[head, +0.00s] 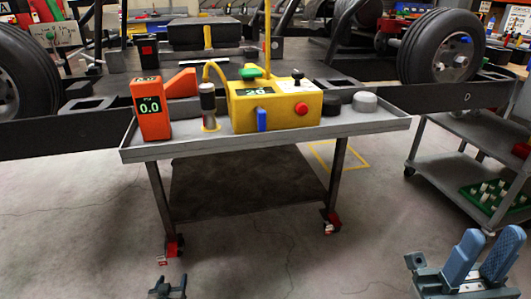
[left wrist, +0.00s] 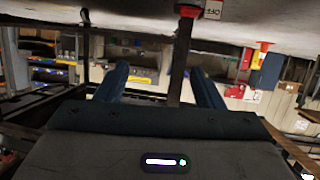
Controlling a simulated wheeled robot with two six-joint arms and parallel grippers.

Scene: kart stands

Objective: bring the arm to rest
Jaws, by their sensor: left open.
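My left gripper (head: 168,285) shows at the bottom edge of the head view, left of centre, low in front of the trolley. In the left wrist view its two blue fingers (left wrist: 158,85) stand wide apart with nothing held. A dark trolley leg (left wrist: 181,60) shows behind the gap between them. My right gripper (head: 488,245) is at the bottom right of the head view. Its two blue fingers point up with a gap between them and hold nothing that I can see. Most of both arms is out of view.
A grey trolley (head: 270,142) on red casters (head: 174,246) stands ahead, carrying a yellow device (head: 275,112) and an orange meter (head: 151,110). A kart with black wheels (head: 443,46) is behind. A grey cart (head: 465,178) stands at right. The near floor is clear.

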